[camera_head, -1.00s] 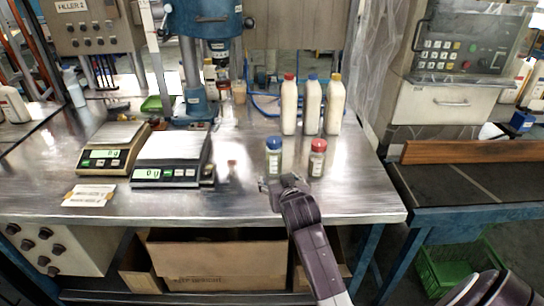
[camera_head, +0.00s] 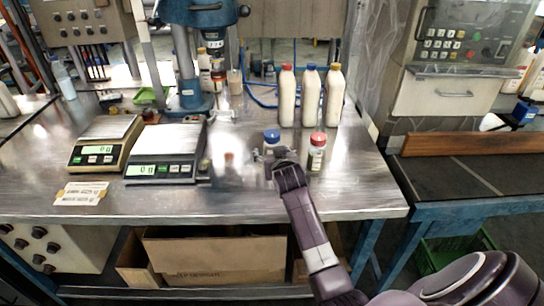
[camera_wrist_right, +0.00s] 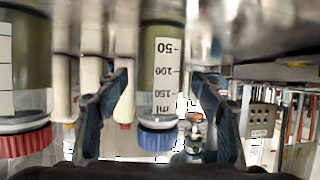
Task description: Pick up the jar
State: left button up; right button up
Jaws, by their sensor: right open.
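Two small jars stand on the steel table, one with a blue lid and one with a red lid. The blue-lid jar (camera_head: 271,136) is partly hidden behind my right gripper (camera_head: 281,158). The red-lid jar (camera_head: 317,152) stands just to its right. In the right wrist view, which is upside down, the blue-lid jar (camera_wrist_right: 160,95) with its measuring label shows between the two open fingers. I cannot tell whether either finger touches it. The red-lid jar (camera_wrist_right: 24,100) is outside the fingers at the left. My left gripper is not in view.
Tall white bottles (camera_head: 287,97) stand behind the jars. Two scales (camera_head: 164,170) and a blue drill-like stand (camera_head: 190,85) are to the left. The table front (camera_head: 225,205) is clear. Cardboard boxes (camera_head: 215,255) lie below.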

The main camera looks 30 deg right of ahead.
jog(key=shift+w+d+f, duration=0.2)
jog(key=shift+w, duration=0.25)
jog(key=shift+c, duration=0.3)
jog(key=c, duration=1.3)
